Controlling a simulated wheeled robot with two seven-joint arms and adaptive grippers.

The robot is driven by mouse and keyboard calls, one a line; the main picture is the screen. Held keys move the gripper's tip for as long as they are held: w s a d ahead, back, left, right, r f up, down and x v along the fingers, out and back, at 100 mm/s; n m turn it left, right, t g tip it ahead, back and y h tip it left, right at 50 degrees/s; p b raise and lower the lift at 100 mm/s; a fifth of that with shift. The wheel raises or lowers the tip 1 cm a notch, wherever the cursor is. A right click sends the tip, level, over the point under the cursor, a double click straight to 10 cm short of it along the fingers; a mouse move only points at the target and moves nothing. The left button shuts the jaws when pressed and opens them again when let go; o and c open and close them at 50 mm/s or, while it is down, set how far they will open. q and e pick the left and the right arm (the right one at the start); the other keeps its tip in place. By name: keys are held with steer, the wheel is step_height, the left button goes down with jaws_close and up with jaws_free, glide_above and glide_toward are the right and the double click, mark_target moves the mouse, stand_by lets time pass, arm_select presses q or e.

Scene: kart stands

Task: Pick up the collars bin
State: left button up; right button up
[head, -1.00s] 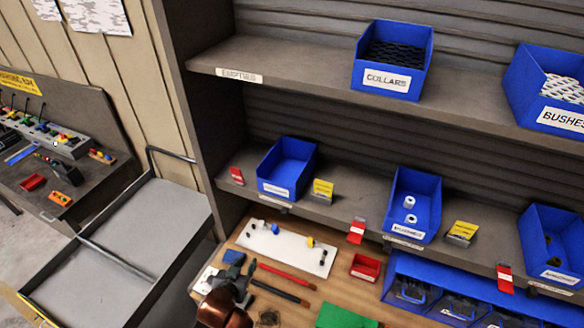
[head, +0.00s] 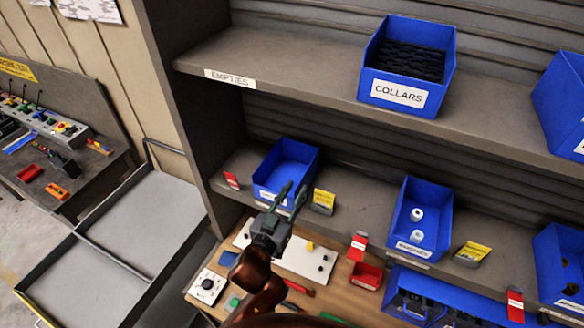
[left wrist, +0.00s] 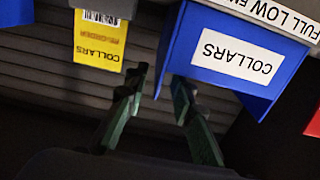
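A blue bin labelled COLLARS (head: 402,85), full of dark parts, stands on the upper shelf. A second blue bin (head: 287,160) stands on the lower shelf and looks empty. Its front label is partly hidden in the head view. The left wrist view shows, upside down, a blue bin front labelled COLLARS (left wrist: 238,58) beside a yellow COLLARS card (left wrist: 100,40). My left gripper (head: 292,195) is open and empty in front of the lower bin. In the left wrist view its fingers (left wrist: 160,80) are apart, one overlapping the bin's edge; contact cannot be told. My right gripper is out of view.
The upper shelf has an EMPTIES label (head: 230,77) with free room behind it. Another lower-shelf bin (head: 420,218) holds white parts. Red and yellow cards stand along the lower shelf edge. A workbench (head: 345,298) with a red tray (head: 366,276) lies below; a grey cart (head: 150,220) stands left.

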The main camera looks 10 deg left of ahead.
mark_target(307, 170)
arm_select(q)
steer(key=shift+w, duration=0.25)
steer(key=w, duration=0.1)
steer(key=w+d+p, duration=0.1)
steer(key=w, duration=0.1)
steer(key=w+r+p, duration=0.1)
steer(key=shift+w+d, duration=0.15)
steer(key=shift+w, duration=0.2)
steer(key=shift+w+d+f+p, duration=0.15)
steer(key=shift+w+p, duration=0.25)
steer(key=shift+w, duration=0.7)
steer(key=shift+w+d, duration=0.1)
steer(key=shift+w, duration=0.25)
steer(key=shift+f, duration=0.1)
steer(key=shift+c, duration=0.2)
jaws_close()
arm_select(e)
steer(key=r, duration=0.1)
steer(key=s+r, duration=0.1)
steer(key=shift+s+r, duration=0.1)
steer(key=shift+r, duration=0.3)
